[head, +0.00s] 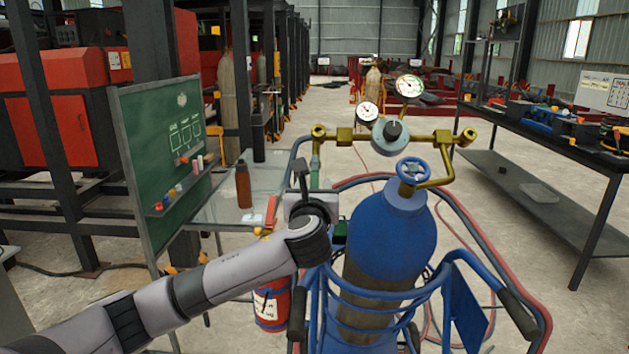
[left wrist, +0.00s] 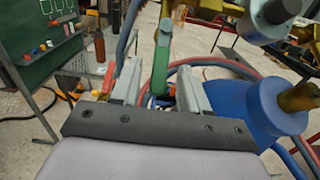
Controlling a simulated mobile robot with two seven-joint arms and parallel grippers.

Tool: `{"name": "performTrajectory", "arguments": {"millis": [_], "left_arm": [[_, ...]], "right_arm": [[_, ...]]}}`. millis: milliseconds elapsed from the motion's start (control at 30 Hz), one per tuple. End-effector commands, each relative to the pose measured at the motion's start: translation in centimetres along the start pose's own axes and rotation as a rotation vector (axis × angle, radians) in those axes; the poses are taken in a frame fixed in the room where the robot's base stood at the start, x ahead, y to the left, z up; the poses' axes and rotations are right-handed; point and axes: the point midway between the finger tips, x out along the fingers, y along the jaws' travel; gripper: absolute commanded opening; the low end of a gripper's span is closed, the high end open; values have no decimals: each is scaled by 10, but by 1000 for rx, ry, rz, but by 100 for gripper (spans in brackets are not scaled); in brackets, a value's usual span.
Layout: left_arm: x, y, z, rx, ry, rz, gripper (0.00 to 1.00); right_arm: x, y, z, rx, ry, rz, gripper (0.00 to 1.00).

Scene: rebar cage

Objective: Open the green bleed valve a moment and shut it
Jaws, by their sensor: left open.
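The green bleed valve lever (head: 315,166) hangs down from the left end of the brass manifold (head: 433,136) in the head view. In the left wrist view the green lever (left wrist: 161,62) hangs between the two fingers, with gaps on both sides. My left gripper (head: 303,178) is open around or just short of the lever; I cannot tell how deep the lever sits between the fingers. In the left wrist view the left gripper (left wrist: 158,78) shows no contact with the lever. My right gripper is not in view.
A blue gas cylinder (head: 392,232) with a blue handwheel (head: 413,171) stands in a blue cart right of the gripper. Gauges and a regulator (head: 390,135) sit above. A red extinguisher (head: 271,305), a chalkboard (head: 165,160) and a brown bottle (head: 243,184) are to the left.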

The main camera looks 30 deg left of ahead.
Motion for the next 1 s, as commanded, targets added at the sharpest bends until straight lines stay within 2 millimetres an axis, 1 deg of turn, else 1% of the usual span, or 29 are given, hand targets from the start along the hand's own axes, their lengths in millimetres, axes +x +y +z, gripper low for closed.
{"name": "performTrajectory", "arguments": {"millis": [33,100,300,433,667,700,767,800,1000], "left_arm": [[7,0,1,-1,1,2,45],[15,0,1,-2,0,0,45],[29,0,0,-3,0,-1,45],[33,0,0,-3,0,-1,45],[33,0,0,-2,0,-2,45],[33,0,0,-2,0,-2,32],[33,0,0,-2,0,-2,12],[33,0,0,-2,0,-1,0],[33,0,0,-1,0,-2,0]], "right_arm": [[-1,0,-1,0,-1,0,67],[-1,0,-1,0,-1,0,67],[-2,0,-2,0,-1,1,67],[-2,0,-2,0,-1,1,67],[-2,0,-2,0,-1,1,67],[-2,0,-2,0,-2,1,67],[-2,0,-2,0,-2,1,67],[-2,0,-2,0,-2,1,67],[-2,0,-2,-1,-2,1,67]]}}
